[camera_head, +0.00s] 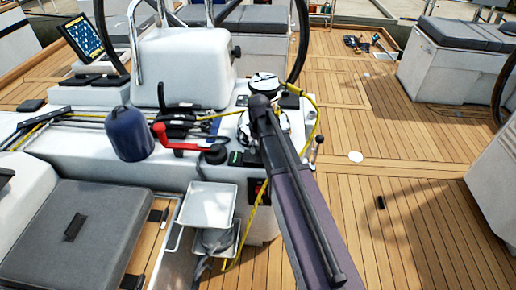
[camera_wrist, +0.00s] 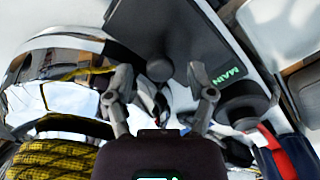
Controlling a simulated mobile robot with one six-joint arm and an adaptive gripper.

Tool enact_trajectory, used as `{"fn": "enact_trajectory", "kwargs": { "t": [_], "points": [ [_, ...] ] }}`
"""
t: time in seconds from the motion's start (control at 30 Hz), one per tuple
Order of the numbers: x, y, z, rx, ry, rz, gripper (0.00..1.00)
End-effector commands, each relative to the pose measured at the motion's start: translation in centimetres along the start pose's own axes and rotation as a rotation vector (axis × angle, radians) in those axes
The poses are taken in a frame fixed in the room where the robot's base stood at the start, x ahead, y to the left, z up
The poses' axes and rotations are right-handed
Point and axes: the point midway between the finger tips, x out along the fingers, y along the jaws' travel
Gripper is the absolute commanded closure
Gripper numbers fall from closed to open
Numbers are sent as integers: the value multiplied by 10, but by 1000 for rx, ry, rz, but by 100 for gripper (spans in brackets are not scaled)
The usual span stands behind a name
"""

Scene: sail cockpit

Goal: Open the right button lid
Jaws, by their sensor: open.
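My gripper (camera_wrist: 161,86) is open in the wrist view, with one finger at either side and nothing visible held between them. A small round black cap (camera_wrist: 160,68) shows just beyond the fingertips, between them; it may be the right button lid, but I cannot tell for sure. Whether the fingers touch it is unclear. A dark panel (camera_wrist: 175,30) with green "MAIN" lettering lies behind it. In the head view my arm covers most of this spot, and the fingertips are hidden. A dark label with green marks (camera_head: 236,158) shows left of my arm.
A shiny winch (camera_wrist: 60,75) with yellow-black rope (camera_wrist: 60,160) is close on the left in the wrist view. Open deck (camera_head: 400,215) lies to the right.

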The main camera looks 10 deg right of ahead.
Motion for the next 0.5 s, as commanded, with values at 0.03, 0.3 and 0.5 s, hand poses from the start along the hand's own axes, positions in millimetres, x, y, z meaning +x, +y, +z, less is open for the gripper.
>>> {"fn": "enact_trajectory", "kwargs": {
  "t": [0.03, 0.3, 0.5],
  "points": [
    [0, 0, 0, 0, 0, 0, 30],
    [0, 0, 0, 0, 0, 0, 51],
    [0, 0, 0, 0, 0, 0, 100]
  ]
}}
